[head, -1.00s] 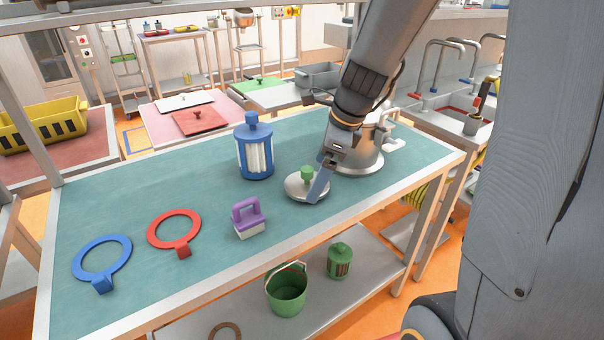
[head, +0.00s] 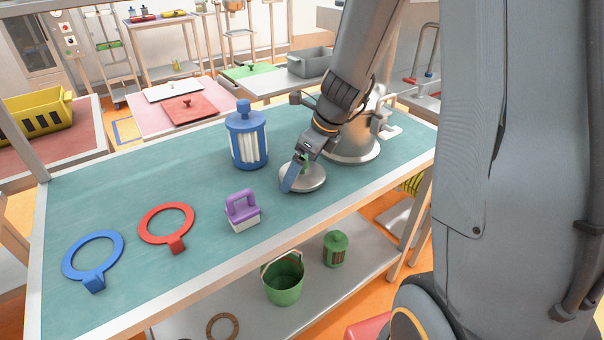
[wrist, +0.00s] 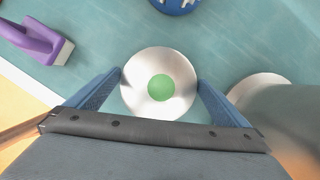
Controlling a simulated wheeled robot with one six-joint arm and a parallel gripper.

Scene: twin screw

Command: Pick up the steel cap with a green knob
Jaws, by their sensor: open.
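The steel cap (wrist: 160,108) is a round shiny disc with a green knob (wrist: 160,88) at its centre. In the head view the steel cap (head: 314,183) lies on the teal table top, partly hidden by my gripper. My gripper (head: 294,180) is over it there. In the wrist view my gripper (wrist: 159,76) is open, with one blue finger on each side of the cap and the knob between them. The fingertips appear close to the cap's rim. I cannot tell whether they touch it.
A steel pot (head: 350,148) stands just right of the cap. A blue canister (head: 246,145) is behind it to the left. A purple-handled brush (head: 242,213) and red (head: 150,221) and blue (head: 70,251) rings lie left. The lower shelf holds a green bucket (head: 284,285).

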